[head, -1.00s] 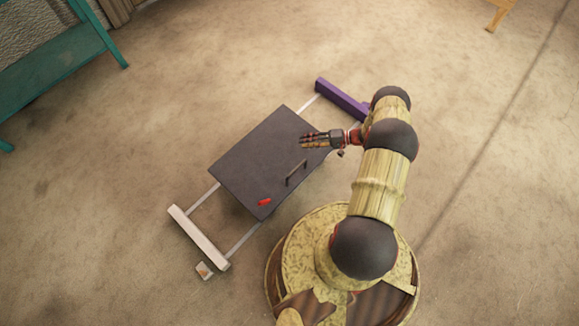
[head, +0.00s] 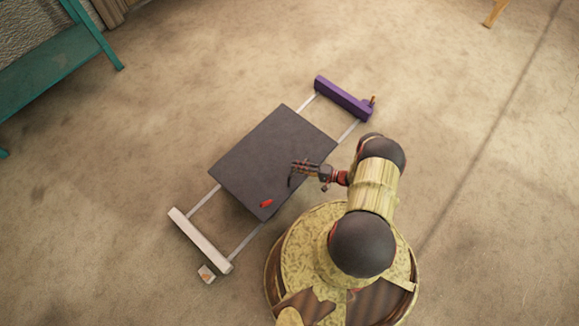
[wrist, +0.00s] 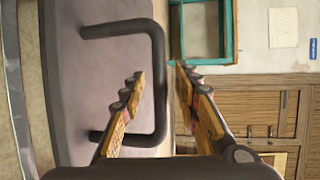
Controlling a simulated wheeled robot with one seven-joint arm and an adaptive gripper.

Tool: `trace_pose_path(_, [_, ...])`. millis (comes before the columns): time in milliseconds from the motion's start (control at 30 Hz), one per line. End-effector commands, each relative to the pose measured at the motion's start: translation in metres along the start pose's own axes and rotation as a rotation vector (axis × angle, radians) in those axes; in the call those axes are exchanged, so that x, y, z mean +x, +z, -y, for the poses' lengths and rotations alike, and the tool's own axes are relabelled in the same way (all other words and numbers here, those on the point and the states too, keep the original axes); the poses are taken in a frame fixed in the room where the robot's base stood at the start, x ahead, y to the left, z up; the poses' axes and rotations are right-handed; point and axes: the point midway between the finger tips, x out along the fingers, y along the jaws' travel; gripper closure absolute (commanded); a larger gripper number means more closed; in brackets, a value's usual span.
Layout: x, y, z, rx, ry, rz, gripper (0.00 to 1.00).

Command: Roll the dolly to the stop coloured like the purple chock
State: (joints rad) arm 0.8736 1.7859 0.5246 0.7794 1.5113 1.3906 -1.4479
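The dolly (head: 262,155) is a dark flat plate on two pale rails, between a purple stop (head: 343,98) at the upper right and a white stop (head: 200,240) at the lower left. It stands apart from both, roughly midway. Its dark bar handle (wrist: 157,85) stands up from the plate in the wrist view; in the head view my gripper mostly hides it. My gripper (head: 298,167) is over the plate's right side, at the handle. In the wrist view my gripper (wrist: 160,85) is open, with the handle bar showing between its two fingers. Contact is not visible.
A small red piece (head: 266,203) lies on the plate's near corner. A small purple block with an orange top (head: 369,102) is at the purple stop, a pale one (head: 207,274) by the white stop. A teal bench (head: 60,65) stands upper left. Floor around is clear.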

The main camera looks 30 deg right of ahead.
Motion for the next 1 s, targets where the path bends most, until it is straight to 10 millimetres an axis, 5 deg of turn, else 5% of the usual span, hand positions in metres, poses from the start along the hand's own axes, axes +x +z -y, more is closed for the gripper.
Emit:
trace_pose_path(300, [0.038,0.000,-0.001,-0.001,0.001,0.001,0.68])
trace_pose_path(633, [0.042,-0.001,0.000,0.000,0.001,0.000,0.68])
trace_pose_path(1000, [0.042,0.000,0.000,0.000,0.000,0.000,0.89])
